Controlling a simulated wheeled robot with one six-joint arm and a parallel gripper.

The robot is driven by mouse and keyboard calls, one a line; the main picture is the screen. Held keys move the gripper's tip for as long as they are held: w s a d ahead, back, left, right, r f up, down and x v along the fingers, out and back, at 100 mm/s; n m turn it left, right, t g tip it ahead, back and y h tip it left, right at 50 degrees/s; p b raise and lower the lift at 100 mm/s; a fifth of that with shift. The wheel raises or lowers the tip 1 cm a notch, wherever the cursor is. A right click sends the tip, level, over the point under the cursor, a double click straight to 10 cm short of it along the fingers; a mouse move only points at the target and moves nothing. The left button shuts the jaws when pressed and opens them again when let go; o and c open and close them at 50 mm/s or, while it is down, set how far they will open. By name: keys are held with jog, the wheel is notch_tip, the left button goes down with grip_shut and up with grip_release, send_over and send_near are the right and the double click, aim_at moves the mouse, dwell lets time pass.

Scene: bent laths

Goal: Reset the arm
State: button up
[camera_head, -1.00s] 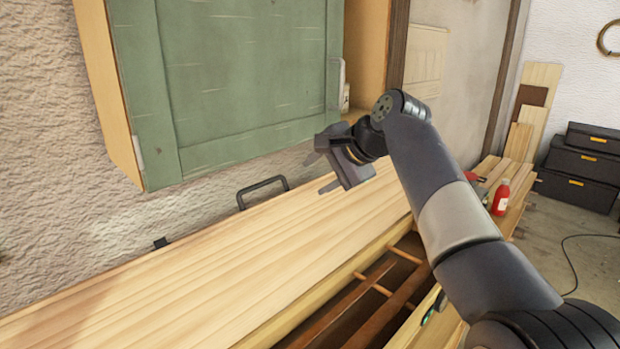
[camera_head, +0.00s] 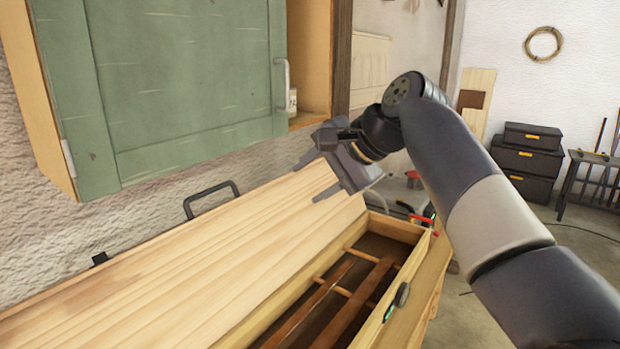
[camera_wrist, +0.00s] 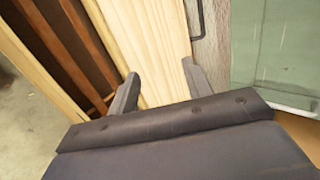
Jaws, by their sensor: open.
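My gripper (camera_head: 316,178) is open and empty in the head view, held above the right part of a pale wooden lid (camera_head: 200,255). My arm reaches up from the lower right and bends at the elbow. In the wrist view my gripper (camera_wrist: 160,82) shows its two fingers spread apart, with pale boards (camera_wrist: 150,40) beyond them and nothing between them.
A green cabinet door (camera_head: 180,80) hangs on the wall at left, close to my gripper. Below is an open wooden box (camera_head: 408,232) with dark slats inside.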

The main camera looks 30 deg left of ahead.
jog(key=w+a+f+p, duration=0.1)
jog(key=a+p, duration=0.4)
jog(key=a, duration=0.9)
jog(key=shift+f, duration=0.55)
